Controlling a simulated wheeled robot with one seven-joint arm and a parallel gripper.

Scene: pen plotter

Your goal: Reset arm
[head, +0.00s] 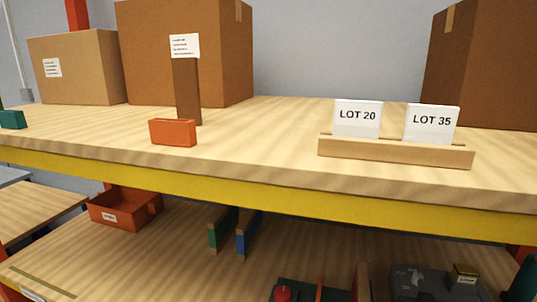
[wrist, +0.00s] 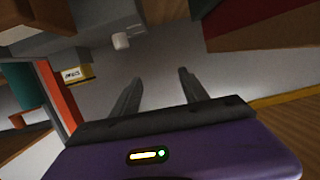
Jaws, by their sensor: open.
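My gripper (wrist: 158,90) shows in the wrist view with its two dark fingers apart and nothing between them. Beyond the fingers is a plain grey surface. My gripper does not show in the head view, so I cannot tell where it is relative to the shelf things there. The task names no object.
The upper shelf (head: 270,140) bears cardboard boxes (head: 80,70), an orange block (head: 173,132) and a wooden holder (head: 395,151) with cards "LOT 20" (head: 357,117) and "LOT 35" (head: 431,123). An orange bin (head: 125,210) sits on the lower shelf. The upper shelf's middle is clear.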

